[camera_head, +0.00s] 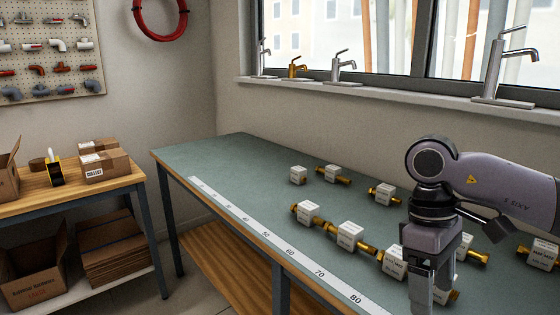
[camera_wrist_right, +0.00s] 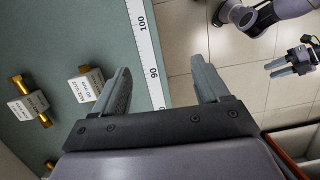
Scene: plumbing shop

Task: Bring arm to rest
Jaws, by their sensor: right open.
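My right gripper (camera_head: 432,290) points down over the right part of the green workbench (camera_head: 225,155) in the head view, with its arm coming in from the right. In the right wrist view its two fingers (camera_wrist_right: 163,88) stand wide apart. Nothing is between them but the bench edge with its ruler strip and the floor beyond. Another dark gripper (camera_wrist_right: 290,66), apparently my left one, shows over the tiled floor at the right of the wrist view.
Several brass fittings with white labelled blocks (camera_head: 350,235) lie on the bench, some close around and behind my right gripper. A ruler strip (camera_head: 270,240) runs along the front edge. Faucets (camera_head: 343,68) stand on the sill. The bench's far left end is clear.

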